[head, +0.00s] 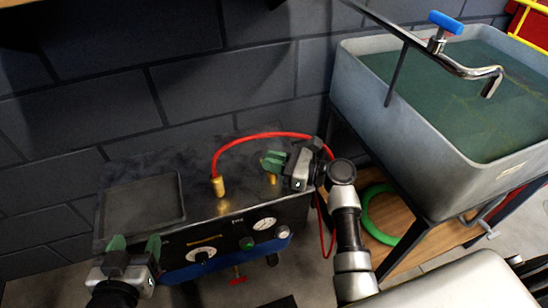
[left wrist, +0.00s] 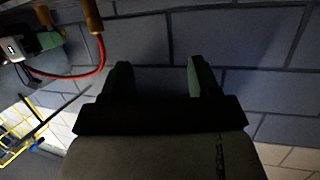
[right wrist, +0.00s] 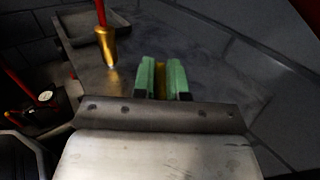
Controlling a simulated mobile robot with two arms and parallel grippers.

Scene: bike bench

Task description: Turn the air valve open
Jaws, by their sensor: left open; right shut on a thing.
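A red-handled valve (head: 238,281) sticks out low on the front of the blue and black air unit (head: 205,268); it looks like the air valve. My left gripper (head: 135,245) is open and empty at the unit's front left corner, left of the valve and apart from it. In the left wrist view its fingers (left wrist: 158,76) face the brick wall with nothing between them. My right gripper (head: 273,160) is shut on a brass fitting (head: 271,179) above the unit's top. The fitting shows between the green fingers in the right wrist view (right wrist: 161,78); its lower end is hidden there.
A red hose (head: 258,136) arches from another brass fitting (head: 218,186) toward my right gripper. A square tray (head: 145,207) lies on the unit's top. Gauges and knobs (head: 264,224) line its front. A water-filled sink (head: 390,110) with a blue-handled tap (head: 447,23) stands right.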

